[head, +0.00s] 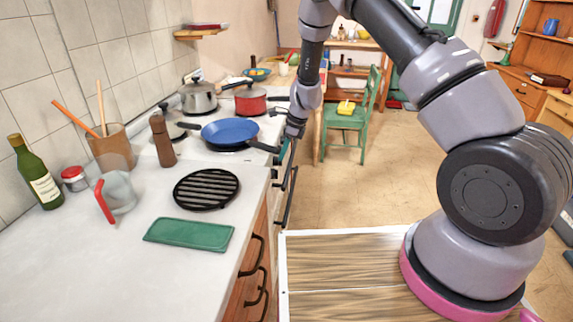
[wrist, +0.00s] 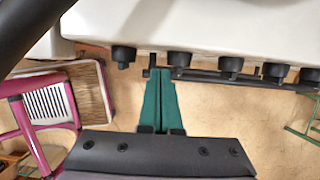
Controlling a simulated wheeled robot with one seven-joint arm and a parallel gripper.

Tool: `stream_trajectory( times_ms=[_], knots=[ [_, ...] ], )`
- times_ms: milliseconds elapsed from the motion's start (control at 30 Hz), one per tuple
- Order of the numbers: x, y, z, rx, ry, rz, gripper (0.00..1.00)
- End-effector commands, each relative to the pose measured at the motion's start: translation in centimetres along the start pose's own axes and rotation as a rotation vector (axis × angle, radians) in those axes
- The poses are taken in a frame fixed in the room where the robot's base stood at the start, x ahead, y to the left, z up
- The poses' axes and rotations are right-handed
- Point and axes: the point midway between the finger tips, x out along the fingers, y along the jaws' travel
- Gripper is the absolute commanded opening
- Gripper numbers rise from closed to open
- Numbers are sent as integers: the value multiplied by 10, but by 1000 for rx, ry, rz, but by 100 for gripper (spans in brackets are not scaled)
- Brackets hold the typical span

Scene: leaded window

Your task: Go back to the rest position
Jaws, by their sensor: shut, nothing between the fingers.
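My gripper (head: 281,158) hangs low at the front edge of the white stove, to the right of the blue frying pan (head: 231,131). In the wrist view its two green fingers (wrist: 159,78) lie together, shut and empty. Their tips are close to the dark oven handle bar (wrist: 215,77) and the row of black knobs (wrist: 180,60); I cannot tell whether they touch. My arm reaches from the right over the floor.
The counter holds a green bottle (head: 37,175), a utensil crock (head: 112,148), a pepper mill (head: 162,140), a black grill plate (head: 206,188) and a green mat (head: 189,234). Pots (head: 198,97) stand behind. A green chair (head: 350,118) stands beyond; the floor between is clear.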

Motion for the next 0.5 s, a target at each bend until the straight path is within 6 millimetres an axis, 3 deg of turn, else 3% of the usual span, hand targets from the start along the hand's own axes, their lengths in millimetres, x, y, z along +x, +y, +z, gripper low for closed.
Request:
stream_trajectory(
  times_ms=[133, 233, 367, 500],
  knots=[
    [-16, -1, 7, -13, -7, -4, 0],
    [-47, -4, 12, -59, -26, -19, 0],
    [-117, -3, 17, -176, -65, -54, 0],
    [-199, 8, 15, -339, -94, -106, 0]
  ],
)
